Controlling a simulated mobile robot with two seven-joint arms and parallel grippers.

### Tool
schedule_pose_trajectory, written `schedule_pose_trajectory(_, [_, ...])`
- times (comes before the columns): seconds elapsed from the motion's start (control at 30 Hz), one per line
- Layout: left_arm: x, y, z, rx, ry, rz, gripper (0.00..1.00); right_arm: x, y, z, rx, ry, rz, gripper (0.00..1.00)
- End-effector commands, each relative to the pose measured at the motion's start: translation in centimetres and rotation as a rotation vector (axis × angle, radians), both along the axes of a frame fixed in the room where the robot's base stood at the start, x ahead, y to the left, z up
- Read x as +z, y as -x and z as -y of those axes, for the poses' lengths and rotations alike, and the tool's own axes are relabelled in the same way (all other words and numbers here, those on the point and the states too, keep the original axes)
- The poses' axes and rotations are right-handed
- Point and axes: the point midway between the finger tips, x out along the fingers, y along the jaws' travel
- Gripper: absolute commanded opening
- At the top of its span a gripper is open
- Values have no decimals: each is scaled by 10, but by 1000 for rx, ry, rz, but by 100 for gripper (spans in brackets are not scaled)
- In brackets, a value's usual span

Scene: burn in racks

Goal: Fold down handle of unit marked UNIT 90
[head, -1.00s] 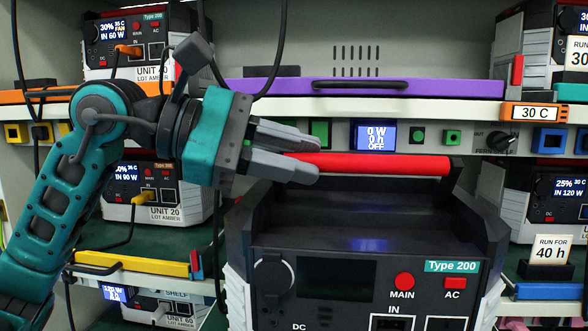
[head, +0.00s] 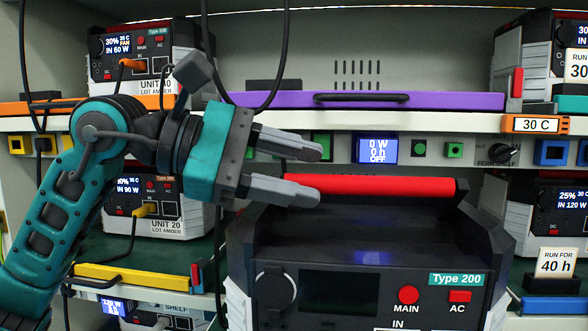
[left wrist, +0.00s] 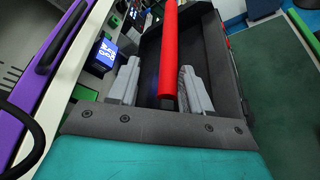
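A large dark power unit marked Type 200 (head: 456,279) stands in front of me, with its red-gripped handle (head: 400,187) standing up across its top. No UNIT 90 marking is legible in these frames. My left gripper (head: 308,172) is open at the left end of the red grip. In the left wrist view the red grip (left wrist: 169,55) runs between the two open fingers (left wrist: 160,82), closer to the right-hand one. Whether a finger touches it I cannot tell. My right gripper is not in view.
Behind the unit is a shelf with a purple front bar (head: 440,101) and a small OFF display (head: 376,149). UNIT 20 (head: 150,205) and UNIT 40 (head: 135,60) stand at left, with cables hanging nearby. More units (head: 560,205) stand at right.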

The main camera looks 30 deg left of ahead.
Motion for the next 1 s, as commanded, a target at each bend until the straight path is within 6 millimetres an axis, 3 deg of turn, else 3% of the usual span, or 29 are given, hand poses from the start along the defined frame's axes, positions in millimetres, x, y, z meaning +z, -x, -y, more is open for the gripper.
schedule_pose_trajectory(0.37, [3, 6, -11, 4, 1, 1, 48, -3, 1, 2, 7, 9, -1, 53])
schedule_pose_trajectory(0.8, [23, 52, -76, 4, 1, 0, 48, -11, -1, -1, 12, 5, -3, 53])
schedule_pose_trajectory(1.0, [31, 66, -96, 2, 0, 0, 48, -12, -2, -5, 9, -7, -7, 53])
